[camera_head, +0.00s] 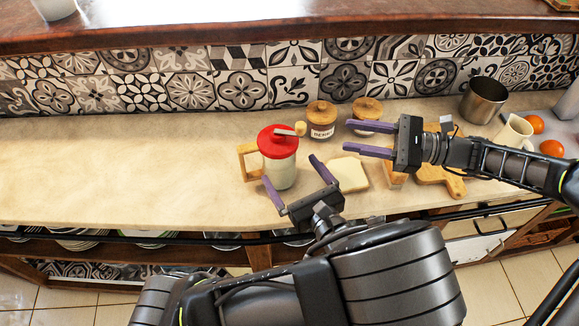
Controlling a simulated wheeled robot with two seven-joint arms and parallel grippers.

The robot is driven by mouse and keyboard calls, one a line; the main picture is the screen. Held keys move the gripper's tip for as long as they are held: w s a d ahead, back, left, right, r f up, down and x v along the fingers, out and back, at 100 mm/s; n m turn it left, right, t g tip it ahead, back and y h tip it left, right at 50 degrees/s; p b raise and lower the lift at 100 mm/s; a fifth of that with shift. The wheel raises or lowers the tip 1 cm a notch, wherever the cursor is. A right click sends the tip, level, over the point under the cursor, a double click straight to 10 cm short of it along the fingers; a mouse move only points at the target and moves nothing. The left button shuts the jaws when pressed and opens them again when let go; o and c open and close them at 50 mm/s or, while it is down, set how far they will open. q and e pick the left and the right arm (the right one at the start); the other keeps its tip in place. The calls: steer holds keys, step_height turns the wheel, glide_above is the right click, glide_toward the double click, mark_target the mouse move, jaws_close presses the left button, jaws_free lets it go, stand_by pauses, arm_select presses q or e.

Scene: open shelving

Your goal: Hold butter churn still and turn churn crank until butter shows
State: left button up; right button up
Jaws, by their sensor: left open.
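The butter churn (281,172) stands upright on the counter, with a pale body, a red lid (272,140) and a wooden side handle (246,162) on its left. Its crank (286,131) lies across the lid, with a wooden knob at the right end. My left gripper (291,170) is open just in front of the churn, its fingers pointing at the lower body, one towards each side; I cannot tell whether they touch it. My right gripper (346,137) is open and empty, right of the churn, fingers pointing left towards it.
Two wooden-lidded jars (321,122) stand behind, the right one partly behind my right gripper. Bread (349,173) lies right of the churn. A wooden board (443,180), a metal pot (486,100) and a cream jug (514,132) are further right. The counter's left side (110,165) is clear.

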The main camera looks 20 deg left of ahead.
mark_target(273, 145)
arm_select(q)
steer(key=shift+w+a+r+t+y, duration=0.3)
steer(key=shift+a+r+y, duration=0.1)
steer(key=shift+a+r, duration=0.2)
steer(key=shift+s, duration=0.1)
steer(key=x, duration=0.7)
steer(key=shift+w+a, duration=0.25)
steer(key=shift+a, duration=0.05)
